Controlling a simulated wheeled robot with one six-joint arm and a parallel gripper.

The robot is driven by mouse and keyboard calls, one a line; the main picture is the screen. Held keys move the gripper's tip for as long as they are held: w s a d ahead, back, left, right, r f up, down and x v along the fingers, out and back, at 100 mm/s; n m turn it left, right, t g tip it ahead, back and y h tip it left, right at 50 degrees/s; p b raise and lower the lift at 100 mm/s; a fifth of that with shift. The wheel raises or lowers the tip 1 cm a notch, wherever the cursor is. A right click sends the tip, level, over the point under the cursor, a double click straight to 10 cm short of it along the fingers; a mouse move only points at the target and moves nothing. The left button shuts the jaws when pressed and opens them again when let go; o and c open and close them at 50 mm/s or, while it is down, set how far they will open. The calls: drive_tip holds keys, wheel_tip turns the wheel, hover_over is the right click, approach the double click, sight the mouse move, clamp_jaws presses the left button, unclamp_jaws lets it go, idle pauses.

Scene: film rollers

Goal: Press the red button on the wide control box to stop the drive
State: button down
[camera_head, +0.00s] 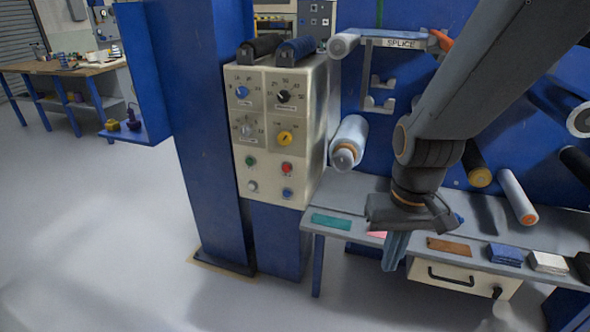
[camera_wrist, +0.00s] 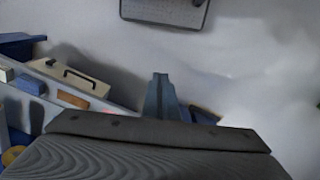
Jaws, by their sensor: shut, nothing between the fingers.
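The wide cream control box (camera_head: 296,140) is mounted on a blue column left of centre in the head view. The red button (camera_head: 286,168) is on its lower right front, with a green button (camera_head: 250,161) to its left and a blue button (camera_head: 287,194) below. My gripper (camera_head: 394,262) is to the right of the box, at the front edge of the bench, pointing down and apart from the button. Its blue-grey fingers are together and empty. They also show in the wrist view (camera_wrist: 161,82), where the box is not in sight.
A film roller (camera_head: 348,143) sticks out right of the box. The narrow bench (camera_head: 480,245) carries a teal piece (camera_head: 332,221), a brown piece (camera_head: 449,246) and cloths. The floor before the box is clear.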

sight(286, 169)
drive_tip(key=w+a+f+n+t+y+b, duration=0.1)
drive_tip(key=w+a+f+n+t+b, duration=0.15)
drive_tip(key=w, duration=0.65)
drive_tip(key=w+a+f+n+t+b, duration=0.2)
drive_tip(key=w+a+f+t+b, duration=0.15)
drive_tip(key=w, duration=0.65)
drive_tip(key=w+a+f+n+t+y+b, duration=0.1)
drive_tip(key=w+a+f+n+t+b, duration=0.2)
drive_tip(key=w, duration=0.6)
drive_tip(key=w+a+f+n+t+y+b, duration=0.2)
drive_tip(key=w+a+n+t, duration=0.1)
drive_tip(key=w+a, duration=0.2)
drive_tip(key=w+a+f+n+t+y+b, duration=0.2)
drive_tip(key=w+a, duration=0.4)
drive_tip(key=a, duration=0.4)
drive_tip(key=shift+w+a+n+t+y+b, duration=0.2)
drive_tip(key=shift+n+t+y+b, duration=0.35)
drive_tip(key=shift+n, duration=0.7)
drive_tip(key=shift+f+y, duration=0.1)
drive_tip(key=shift+y, duration=0.15)
drive_tip(key=w+d+b, duration=0.2)
drive_tip(key=w+d, duration=0.1)
drive_tip(key=w, duration=0.5)
drive_tip(key=shift+w, duration=0.2)
drive_tip(key=shift+w+d+b, duration=0.1)
drive_tip(key=shift+w+b, duration=0.05)
drive_tip(key=shift+b, duration=0.15)
